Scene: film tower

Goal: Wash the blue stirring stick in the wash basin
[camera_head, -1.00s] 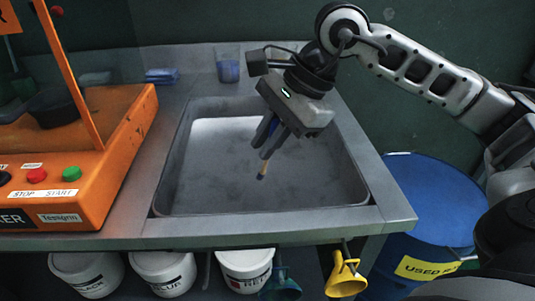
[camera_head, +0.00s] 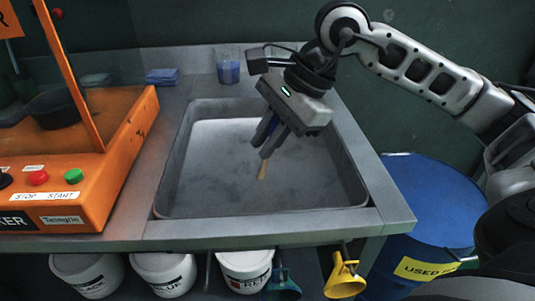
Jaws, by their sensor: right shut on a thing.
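My right gripper (camera_head: 265,144) is shut on the stirring stick (camera_head: 262,171) and points down over the wash basin (camera_head: 187,170). Only the stick's lower part shows below the fingers. It is a thin, yellowish wooden end, with no blue I can make out on it. The basin is a grey rectangular sink set in the counter, with a pale, cloudy inside. I cannot tell whether the stick's tip touches what is in the basin. My left gripper is not in view.
An orange machine (camera_head: 110,160) with red and green buttons stands left of the basin. Behind the basin are a beaker of blue liquid (camera_head: 229,72) and folded blue cloths (camera_head: 162,76). White buckets (camera_head: 164,274) sit below. A blue drum (camera_head: 425,205) stands at right.

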